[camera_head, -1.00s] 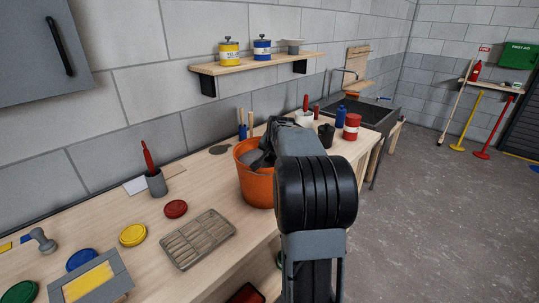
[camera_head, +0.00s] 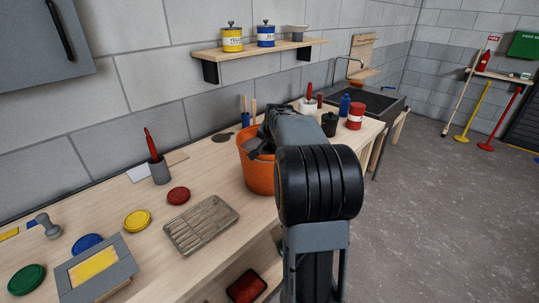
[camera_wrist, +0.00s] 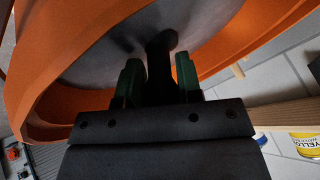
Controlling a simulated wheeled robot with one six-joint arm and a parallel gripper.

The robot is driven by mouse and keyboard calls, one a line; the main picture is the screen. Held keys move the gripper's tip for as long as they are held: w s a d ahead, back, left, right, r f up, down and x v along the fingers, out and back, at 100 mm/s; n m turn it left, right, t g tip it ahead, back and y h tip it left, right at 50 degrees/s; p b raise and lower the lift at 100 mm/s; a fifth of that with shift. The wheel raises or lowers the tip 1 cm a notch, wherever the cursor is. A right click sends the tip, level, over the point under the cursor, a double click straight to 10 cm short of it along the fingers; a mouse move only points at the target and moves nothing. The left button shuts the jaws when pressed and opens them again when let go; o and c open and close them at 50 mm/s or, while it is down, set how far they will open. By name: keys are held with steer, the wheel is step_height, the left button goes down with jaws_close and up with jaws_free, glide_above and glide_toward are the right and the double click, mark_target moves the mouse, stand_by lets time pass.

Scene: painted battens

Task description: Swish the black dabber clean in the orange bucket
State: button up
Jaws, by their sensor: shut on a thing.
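The orange bucket (camera_head: 257,178) stands on the workbench, left of my arm in the head view. In the wrist view its orange wall (camera_wrist: 60,75) surrounds a grey surface of liquid (camera_wrist: 100,62). My gripper (camera_wrist: 158,78) has green-edged fingers shut on the dark handle of the black dabber (camera_wrist: 160,48). The dabber runs from the fingers down to the grey liquid, and its far end is hidden there. In the head view my gripper is over the bucket's mouth, and my arm hides the dabber.
A slatted grey tray (camera_head: 202,224), a red lid (camera_head: 178,195) and a grey cup with a red-handled tool (camera_head: 158,170) lie left of the bucket. Behind it stand wooden handles (camera_head: 253,110). A black pot (camera_head: 329,124) and red can (camera_head: 356,116) stand beyond my arm.

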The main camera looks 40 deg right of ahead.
steer(key=s+r+p, duration=0.4)
steer(key=r+p, duration=0.1)
steer(key=r, duration=0.4)
steer(key=shift+d+r, duration=0.3)
steer(key=shift+d, duration=0.1)
steer(key=shift+r, duration=0.1)
stand_by(0.9)
step_height(320, 180, up, 5)
steer(key=p, duration=0.4)
steer(key=shift+f, duration=0.2)
stand_by(0.3)
